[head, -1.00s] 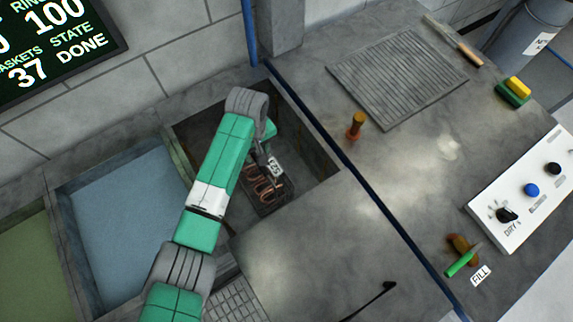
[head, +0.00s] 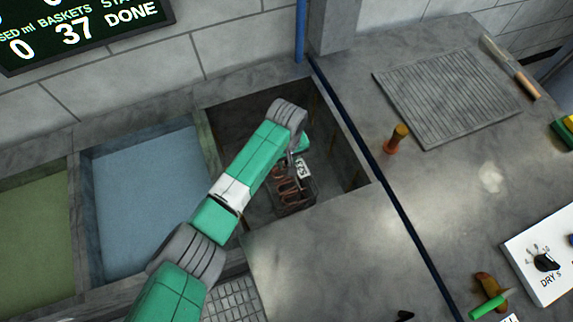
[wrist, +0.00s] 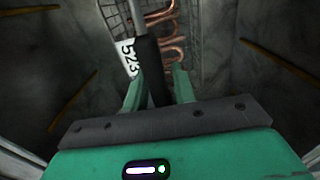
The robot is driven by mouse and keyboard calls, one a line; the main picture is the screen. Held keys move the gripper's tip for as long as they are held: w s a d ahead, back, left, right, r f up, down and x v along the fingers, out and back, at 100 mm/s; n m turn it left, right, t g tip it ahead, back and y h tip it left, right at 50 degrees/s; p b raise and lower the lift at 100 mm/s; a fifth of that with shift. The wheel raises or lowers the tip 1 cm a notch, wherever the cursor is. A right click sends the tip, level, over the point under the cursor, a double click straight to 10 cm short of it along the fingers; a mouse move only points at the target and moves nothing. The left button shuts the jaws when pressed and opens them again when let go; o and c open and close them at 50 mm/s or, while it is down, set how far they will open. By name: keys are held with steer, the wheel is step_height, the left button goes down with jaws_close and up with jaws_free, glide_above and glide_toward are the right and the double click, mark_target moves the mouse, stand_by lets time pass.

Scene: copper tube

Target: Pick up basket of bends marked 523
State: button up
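The basket of copper bends (head: 290,193) sits low in the dark, open pit. A white tag marked 523 (head: 303,168) hangs at its handle; this tag also shows in the wrist view (wrist: 128,58). In the wrist view the wire basket (wrist: 200,25) and its copper bends (wrist: 168,50) lie beyond my fingertips. My gripper (wrist: 159,88) has its green fingers either side of the black handle grip (wrist: 149,70), seemingly with narrow gaps. In the head view my arm hides part of the pit, and my fingers are mostly hidden by the wrist.
The pit (head: 345,150) has close walls around the basket. A blue-filled basin (head: 145,200) and a green one (head: 35,235) lie to its left. On the right bench stand an orange-topped peg (head: 396,138), a ribbed mat (head: 445,95) and a control box (head: 545,255).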

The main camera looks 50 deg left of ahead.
jaws_close()
stand_by(1.2)
